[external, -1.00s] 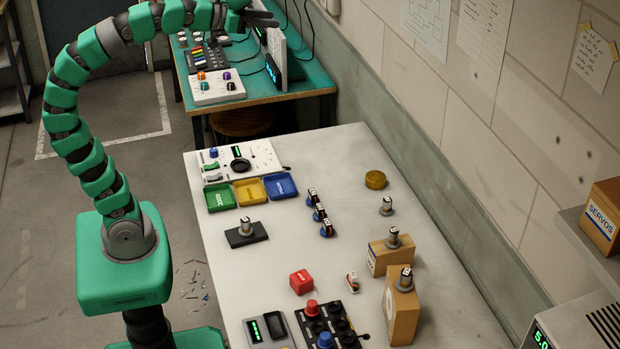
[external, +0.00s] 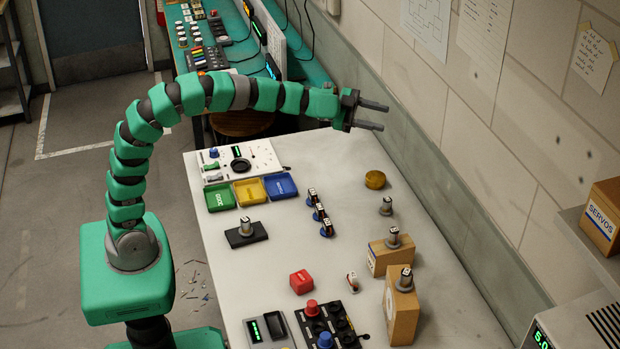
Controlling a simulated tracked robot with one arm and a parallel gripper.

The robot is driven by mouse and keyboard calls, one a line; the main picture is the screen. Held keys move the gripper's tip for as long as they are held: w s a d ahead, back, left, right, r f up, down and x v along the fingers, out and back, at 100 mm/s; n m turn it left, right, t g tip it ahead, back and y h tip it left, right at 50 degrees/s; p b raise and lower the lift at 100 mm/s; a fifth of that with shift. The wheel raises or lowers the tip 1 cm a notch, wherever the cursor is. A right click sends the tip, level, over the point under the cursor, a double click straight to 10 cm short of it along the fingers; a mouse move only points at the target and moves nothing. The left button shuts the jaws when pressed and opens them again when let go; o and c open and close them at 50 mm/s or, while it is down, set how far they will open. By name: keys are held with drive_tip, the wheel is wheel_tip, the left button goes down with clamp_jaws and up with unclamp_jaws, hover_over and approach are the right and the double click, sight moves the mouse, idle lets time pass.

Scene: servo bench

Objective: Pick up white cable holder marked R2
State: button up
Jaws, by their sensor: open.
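My gripper (external: 384,117) is open and empty, in the air above the far right of the white table (external: 270,275), with its two dark fingers pointing right. Several small pale pieces with dark tops stand about: one on the table at the right (external: 386,206), one on a cardboard box (external: 393,238), one on a taller box (external: 405,280), one on a black plate (external: 246,227). A small white piece with red (external: 352,282) stands nearer the front. I cannot read any R2 mark, so I cannot tell which is the cable holder.
Green (external: 219,196), yellow (external: 249,192) and blue (external: 281,186) trays lie at the back left. Three blue-based pieces (external: 320,213) stand mid-table. A red block (external: 301,282) and a black control box (external: 330,325) are in front. The wall borders the right side.

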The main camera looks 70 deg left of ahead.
drive_tip(key=s+d+f+m+g+h, duration=0.1)
drive_tip(key=d+f+g, duration=0.15)
drive_tip(key=f, duration=0.55)
drive_tip(key=s+d+f+m+g+h, duration=0.1)
drive_tip(key=s+d+f+g, duration=0.15)
drive_tip(key=f, duration=0.45)
drive_tip(key=g+h+b, duration=0.2)
drive_tip(key=g, duration=0.6)
approach(353, 273)
drive_tip(key=x, duration=0.3)
drive_tip(key=b+x, duration=0.1)
drive_tip(key=x, duration=0.3)
drive_tip(key=b+x, duration=0.1)
drive_tip(key=x, duration=0.2)
drive_tip(key=shift+f, duration=0.4)
clamp_jaws()
